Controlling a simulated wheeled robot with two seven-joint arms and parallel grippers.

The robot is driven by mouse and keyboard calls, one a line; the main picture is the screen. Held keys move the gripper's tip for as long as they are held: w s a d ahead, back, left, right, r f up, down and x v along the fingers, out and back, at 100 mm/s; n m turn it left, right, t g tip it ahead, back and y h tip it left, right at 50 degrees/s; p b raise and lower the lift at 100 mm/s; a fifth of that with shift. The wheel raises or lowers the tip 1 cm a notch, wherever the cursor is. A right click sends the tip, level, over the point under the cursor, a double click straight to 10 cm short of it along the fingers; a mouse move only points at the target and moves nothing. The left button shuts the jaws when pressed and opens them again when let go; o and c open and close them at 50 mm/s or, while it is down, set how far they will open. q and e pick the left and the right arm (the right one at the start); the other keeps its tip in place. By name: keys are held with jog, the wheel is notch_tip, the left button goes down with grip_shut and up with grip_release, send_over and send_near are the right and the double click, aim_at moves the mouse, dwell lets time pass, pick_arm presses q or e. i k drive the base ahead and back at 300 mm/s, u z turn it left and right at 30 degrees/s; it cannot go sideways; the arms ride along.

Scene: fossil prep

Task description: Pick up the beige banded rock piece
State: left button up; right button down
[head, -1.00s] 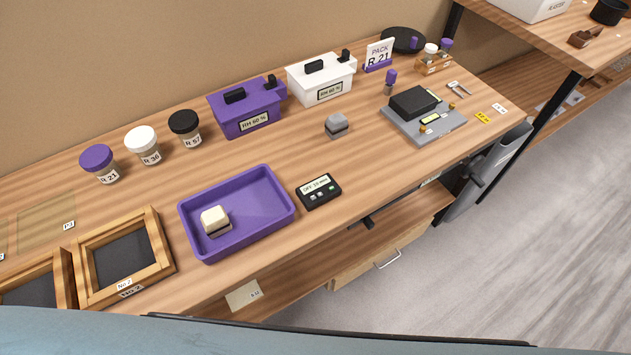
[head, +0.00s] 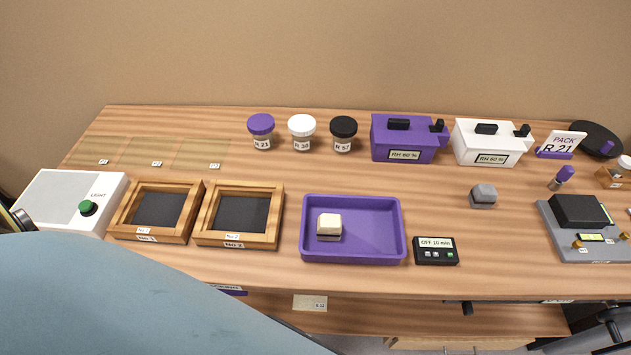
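The beige banded rock piece (head: 329,224) lies in the purple tray (head: 375,252), left of the tray's middle. Its top is cream and a darker band shows along its lower front side. Nothing touches it except the tray. Neither of my grippers can be made out in the head view.
A grey rock piece (head: 482,195) sits on the bench right of the tray. A black timer (head: 436,250) stands right of the tray, and wooden frames (head: 240,187) stand left. Jars (head: 302,127) and purple and white boxes (head: 490,141) line the back. A dark part at the left edge is cut off.

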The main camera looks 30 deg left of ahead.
aim_at(329, 226)
jog(key=u, duration=0.8)
